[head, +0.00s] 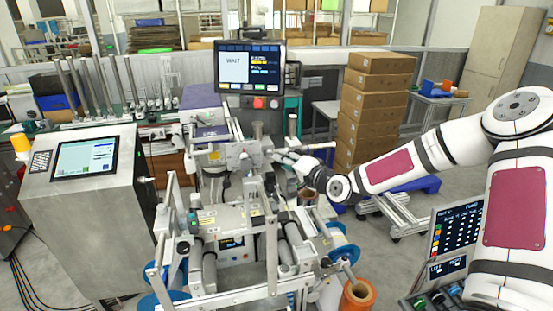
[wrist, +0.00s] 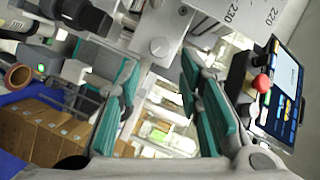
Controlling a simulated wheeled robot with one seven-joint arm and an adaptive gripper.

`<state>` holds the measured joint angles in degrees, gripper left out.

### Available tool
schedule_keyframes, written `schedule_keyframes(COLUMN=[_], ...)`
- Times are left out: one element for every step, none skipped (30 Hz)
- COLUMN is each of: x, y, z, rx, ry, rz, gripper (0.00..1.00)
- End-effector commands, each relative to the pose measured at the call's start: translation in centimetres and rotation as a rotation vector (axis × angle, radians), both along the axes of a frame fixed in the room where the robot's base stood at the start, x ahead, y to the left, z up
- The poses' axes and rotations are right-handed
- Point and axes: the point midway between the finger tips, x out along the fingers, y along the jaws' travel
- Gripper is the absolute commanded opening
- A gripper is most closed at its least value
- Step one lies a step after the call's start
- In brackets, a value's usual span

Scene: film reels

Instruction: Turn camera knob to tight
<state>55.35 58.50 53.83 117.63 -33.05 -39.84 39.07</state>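My gripper (head: 278,156) is at the end of my arm, which reaches in from the right to the upper metal frame of the machine (head: 232,156). In the wrist view my gripper (wrist: 160,75) is open, its two teal-padded fingers apart with nothing between the pads. A small silver knob (wrist: 160,45) on a pale metal block appears between and just beyond the fingertips; I cannot tell whether they touch it. A white scale plate (wrist: 240,18) marked 220 and 230 is beside it. The knob is too small to make out in the head view, and its setting cannot be read.
A monitor (head: 248,67) reading WAIT stands behind the machine, with a red button (wrist: 262,83) near it. A control cabinet (head: 88,190) is at left. Stacked cardboard boxes (head: 372,105) stand behind my arm. An orange roll (head: 357,295) sits at front. Rods and rollers crowd the machine.

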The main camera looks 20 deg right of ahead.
Motion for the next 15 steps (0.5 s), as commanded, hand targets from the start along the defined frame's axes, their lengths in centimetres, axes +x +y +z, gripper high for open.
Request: schedule_keyframes(x=[-1.0, -1.5, -2.1, -2.5, -2.8, -3.2, -3.5, -3.8, -4.0, -4.1, -4.2, -4.4, -4.4, -4.4, -4.5], y=[-0.5, -0.7, -0.9, -1.0, -1.1, -1.3, -1.4, -1.4, -1.5, -1.6, -1.6, -1.6, -1.6, -1.6, -1.6], z=[0.2, 0.2, 0.3, 0.4, 0.5, 0.6, 0.6, 0.6, 0.7, 0.7, 0.7, 0.7, 0.8, 0.8, 0.8], rx=[-0.001, -0.001, -0.001, -0.001, -0.001, 0.0, 0.001, 0.001, 0.001, 0.001, 0.001, 0.001, 0.001, 0.001, 0.001], ry=[0.001, 0.001, 0.001, 0.002, 0.002, 0.0, 0.001, 0.001, 0.001, 0.0, 0.0, 0.0, 0.0, 0.0, 0.001], rz=[-0.003, -0.002, -0.002, -0.001, -0.001, -0.001, -0.001, -0.001, -0.001, -0.001, -0.001, 0.0, 0.0, 0.0, 0.001], gripper=[0.33, 0.33, 0.33, 0.33, 0.33, 0.33, 0.33, 0.33, 0.33, 0.33, 0.33, 0.33, 0.33, 0.33, 0.33])
